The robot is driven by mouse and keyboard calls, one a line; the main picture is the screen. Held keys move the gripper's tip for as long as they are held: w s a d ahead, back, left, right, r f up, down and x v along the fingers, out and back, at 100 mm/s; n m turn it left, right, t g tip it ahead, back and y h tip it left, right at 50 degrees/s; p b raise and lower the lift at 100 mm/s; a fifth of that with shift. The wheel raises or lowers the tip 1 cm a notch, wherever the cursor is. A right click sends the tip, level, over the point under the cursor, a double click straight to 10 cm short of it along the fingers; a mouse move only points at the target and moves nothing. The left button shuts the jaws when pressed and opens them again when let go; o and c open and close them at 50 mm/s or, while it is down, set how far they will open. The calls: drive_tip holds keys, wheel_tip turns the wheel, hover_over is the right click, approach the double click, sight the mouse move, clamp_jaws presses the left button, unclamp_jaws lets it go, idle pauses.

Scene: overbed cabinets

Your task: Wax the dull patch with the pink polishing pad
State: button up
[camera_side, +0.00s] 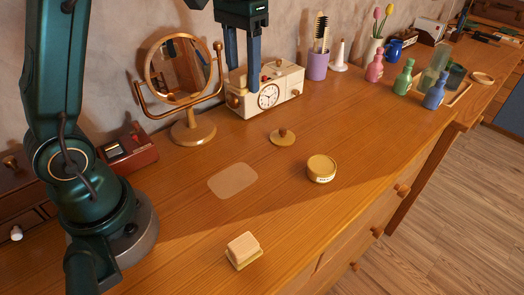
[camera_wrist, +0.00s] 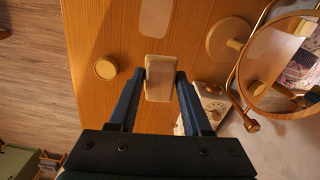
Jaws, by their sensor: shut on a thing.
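My gripper (camera_side: 242,64) is high over the table, in front of the wall and near the clock radio in the side view. In the wrist view its fingers (camera_wrist: 160,76) are closed on a pale block (camera_wrist: 158,82). Its underside is hidden and I see no pink on it. In the side view the block is hard to tell from the cream radio. The dull patch (camera_side: 233,181) is a paler rounded area on the table, apart from the gripper; it also shows at the top of the wrist view (camera_wrist: 155,17).
A round tin (camera_side: 321,168), a knobbed wooden disc (camera_side: 283,137) and a wooden block with a yellowish base (camera_side: 243,250) stand around the patch. A mirror (camera_side: 180,70) and clock radio (camera_side: 268,92) stand behind. Bottles (camera_side: 404,78) are at the right. Table around the patch is clear.

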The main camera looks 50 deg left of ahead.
drive_tip(key=s, duration=0.4)
drive_tip(key=m, duration=0.1)
hover_over(247, 197)
wheel_tip(247, 197, down, 10)
drive_tip(key=f, duration=0.1)
drive_tip(key=shift+w+a+f, duration=0.1)
drive_tip(key=shift+w+f, duration=0.15)
drive_tip(key=shift+f, duration=1.2)
drive_tip(key=shift+w+f, duration=0.2)
drive_tip(key=shift+f, duration=1.25)
drive_tip(key=shift+a+f, duration=0.3)
drive_tip(key=shift+f, duration=0.45)
drive_tip(key=shift+a+r, duration=0.15)
drive_tip(key=shift+a, duration=4.75)
drive_tip(key=shift+d, duration=5.35)
drive_tip(key=shift+s+a, duration=0.1)
drive_tip(key=shift+s, duration=0.4)
drive_tip(key=shift+a, duration=5.25)
drive_tip(key=shift+d, duration=5.3)
drive_tip(key=shift+w+r, duration=0.1)
drive_tip(key=shift+r, duration=0.75)
wheel_tip(247, 197, up, 6)
